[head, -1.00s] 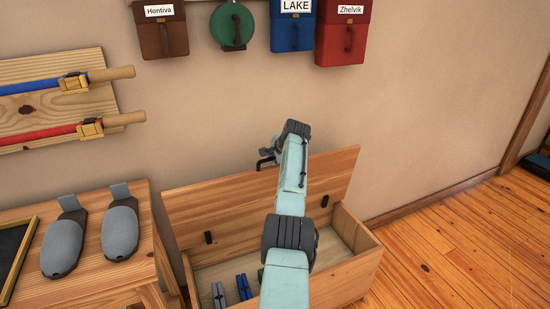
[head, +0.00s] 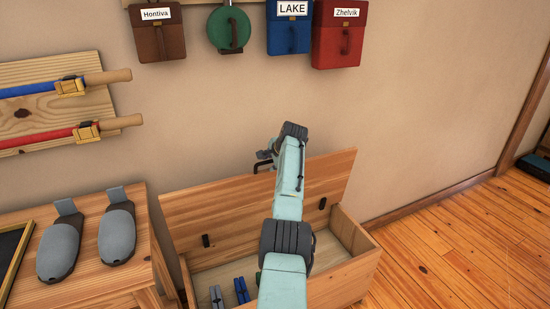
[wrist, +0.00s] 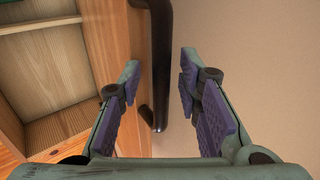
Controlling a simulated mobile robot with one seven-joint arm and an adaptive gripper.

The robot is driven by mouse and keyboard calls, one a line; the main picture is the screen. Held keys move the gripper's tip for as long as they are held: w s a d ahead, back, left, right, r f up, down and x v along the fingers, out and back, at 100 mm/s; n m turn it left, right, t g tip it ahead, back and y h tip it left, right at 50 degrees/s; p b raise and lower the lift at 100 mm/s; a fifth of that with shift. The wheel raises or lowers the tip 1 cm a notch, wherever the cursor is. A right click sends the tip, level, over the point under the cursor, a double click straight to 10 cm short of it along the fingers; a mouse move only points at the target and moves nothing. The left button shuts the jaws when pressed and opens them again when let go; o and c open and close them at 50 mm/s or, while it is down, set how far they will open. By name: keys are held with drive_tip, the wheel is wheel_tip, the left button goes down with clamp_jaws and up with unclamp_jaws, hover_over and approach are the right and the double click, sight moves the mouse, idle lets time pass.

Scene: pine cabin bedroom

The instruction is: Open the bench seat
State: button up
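The wooden bench (head: 352,275) stands against the wall with its seat lid (head: 228,218) raised and tilted back near the wall. Its inside is visible. A dark handle (head: 262,167) is on the lid's upper edge, partly hidden by my arm. My gripper (head: 268,153) is beside the handle, mostly hidden behind my wrist in the head view. In the wrist view, my gripper (wrist: 160,70) has its fingers spread apart. The handle (wrist: 160,58) lies between or just beyond them, with a gap to the right finger; contact with the left finger is unclear.
Blue and grey items (head: 240,290) lie inside the bench. A wooden table (head: 130,275) with two grey slipper-like objects (head: 117,235) stands close on the left. Bags (head: 290,30) hang above on the wall. The floor (head: 455,235) on the right is clear.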

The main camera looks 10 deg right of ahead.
drive_tip(key=v, duration=1.1)
drive_tip(key=shift+s+r, duration=0.25)
drive_tip(key=shift+r, duration=0.05)
